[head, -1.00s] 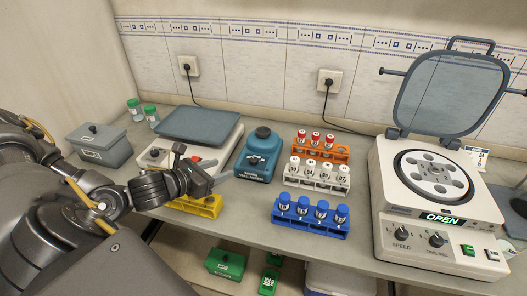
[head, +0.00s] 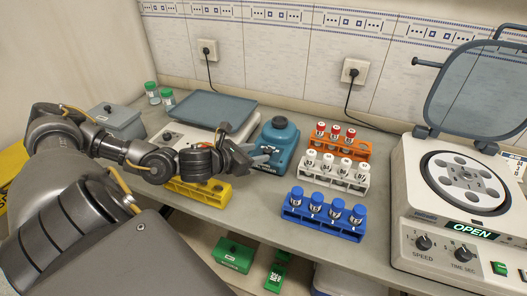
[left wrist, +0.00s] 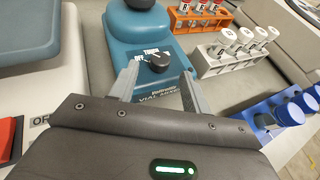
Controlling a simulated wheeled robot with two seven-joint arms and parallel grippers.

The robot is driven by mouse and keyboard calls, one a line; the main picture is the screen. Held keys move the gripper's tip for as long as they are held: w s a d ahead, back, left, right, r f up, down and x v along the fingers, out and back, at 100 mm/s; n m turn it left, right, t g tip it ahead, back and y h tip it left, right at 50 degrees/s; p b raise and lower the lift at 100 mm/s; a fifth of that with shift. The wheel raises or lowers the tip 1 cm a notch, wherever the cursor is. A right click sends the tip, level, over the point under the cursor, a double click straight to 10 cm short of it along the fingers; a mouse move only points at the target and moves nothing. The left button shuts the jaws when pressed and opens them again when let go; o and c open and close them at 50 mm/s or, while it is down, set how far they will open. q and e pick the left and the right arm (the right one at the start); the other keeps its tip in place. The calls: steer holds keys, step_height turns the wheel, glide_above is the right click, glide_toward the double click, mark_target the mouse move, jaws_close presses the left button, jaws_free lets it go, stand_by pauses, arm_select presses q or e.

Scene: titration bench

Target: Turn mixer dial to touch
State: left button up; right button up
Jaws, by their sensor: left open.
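The blue vial mixer (head: 274,143) stands on the bench in the head view, partly hidden behind my gripper. In the left wrist view the mixer (left wrist: 187,50) fills the upper middle, with its black dial (left wrist: 158,63) on the front face. The words "OFF" and "TOUCH" are printed above the dial. My left gripper (head: 262,156) is open in front of the mixer. In the left wrist view its two fingers (left wrist: 158,82) point at the mixer, one on each side of the dial. I cannot tell whether they touch it. My right gripper is not in view.
White (head: 336,174), orange (head: 352,149) and blue (head: 322,222) racks with capped vials stand right of the mixer. A yellow rack (head: 205,194) is below my left gripper. A scale (head: 210,109) stands left of the mixer. The open centrifuge (head: 440,225) is at the right.

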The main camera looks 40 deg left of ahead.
mark_target(266, 151)
arm_select(q)
steer(key=shift+p+x, duration=0.5)
steer(key=shift+x, duration=1.4)
steer(key=shift+r, duration=0.1)
steer(key=c, duration=1)
